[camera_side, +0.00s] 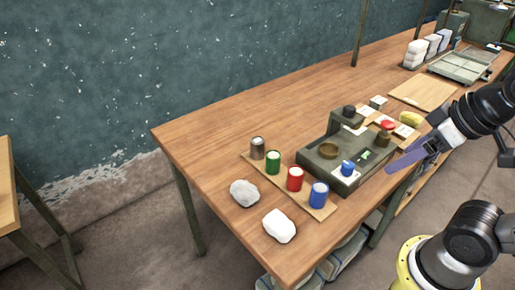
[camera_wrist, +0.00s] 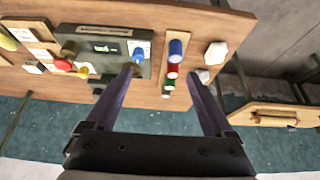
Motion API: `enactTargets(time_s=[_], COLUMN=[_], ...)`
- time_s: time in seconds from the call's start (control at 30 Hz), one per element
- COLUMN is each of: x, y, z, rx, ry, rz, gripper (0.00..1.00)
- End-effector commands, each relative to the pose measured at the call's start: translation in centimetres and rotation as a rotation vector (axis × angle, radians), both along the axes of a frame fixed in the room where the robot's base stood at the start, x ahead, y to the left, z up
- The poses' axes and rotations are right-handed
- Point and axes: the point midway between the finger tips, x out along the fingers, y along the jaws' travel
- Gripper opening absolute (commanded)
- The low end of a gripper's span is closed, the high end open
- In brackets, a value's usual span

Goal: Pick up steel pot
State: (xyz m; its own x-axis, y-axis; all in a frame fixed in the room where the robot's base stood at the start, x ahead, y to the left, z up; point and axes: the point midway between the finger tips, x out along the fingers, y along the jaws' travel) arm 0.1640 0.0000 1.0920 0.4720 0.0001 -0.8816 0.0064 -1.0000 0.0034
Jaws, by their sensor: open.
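The steel pot (camera_side: 257,148) is a small grey-brown can with a pale top. It stands upright at the far left end of a row on a wooden strip (camera_side: 321,213), beside the green pot (camera_side: 273,162), the red pot (camera_side: 295,179) and the blue pot (camera_side: 319,195). In the wrist view the row runs between my fingers, and the steel pot's end is small and hard to make out. My gripper (camera_side: 391,171) has long purple fingers and is open and empty. It is above the table's right part, well apart from the steel pot; it also shows in the wrist view (camera_wrist: 163,74).
A dark green console (camera_side: 318,167) with knobs and a small display stands right of the row. Two whitish lumps (camera_side: 244,193) (camera_side: 279,226) lie near the front edge. Cards and a yellow item (camera_side: 411,119) lie farther right. The table's back left is clear.

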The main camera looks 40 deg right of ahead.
Motion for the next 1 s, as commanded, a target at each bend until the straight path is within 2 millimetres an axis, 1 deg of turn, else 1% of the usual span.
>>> enactTargets(time_s=[0.07,0.17,0.27,0.37,0.4,0.47,0.5,0.57,0.6,0.67,0.7,0.77,0.8,0.87,0.9,0.97,1.0], x=[-0.1,-0.4,0.2,1.9,2.8,4.4,5.7,7.8,9.3,11.6,13.2,15.5,17.1,19.4,21.1,23.4,24.9], y=[0.0,0.0,0.0,0.0,0.1,0.1,0.2,0.4,0.5,0.6,0.8,1.0,1.2,1.5,1.7,2.1,2.3], z=[0.0,-0.1,2.1,4.8,6.0,7.6,8.7,10.0,10.8,11.7,12.2,12.6,12.7,12.6,12.4,11.8,11.3], rx=[-0.018,-0.070,-0.153,-0.245,-0.282,-0.337,-0.370,-0.419,-0.448,-0.486,-0.508,-0.536,-0.551,-0.570,-0.580,-0.590,-0.595], ry=[0.003,0.020,-0.001,-0.003,0.001,0.012,0.023,0.039,0.052,0.069,0.080,0.098,0.110,0.126,0.136,0.152,0.162], rz=[0.033,0.135,0.286,0.458,0.532,0.646,0.723,0.839,0.916,1.025,1.094,1.192,1.256,1.345,1.402,1.481,1.530], gripper=[0.87,0.87,0.87,0.87,0.87,0.87,0.87,0.87,0.87,0.87,0.87,0.87,0.87,0.87,0.87,0.87,0.87])
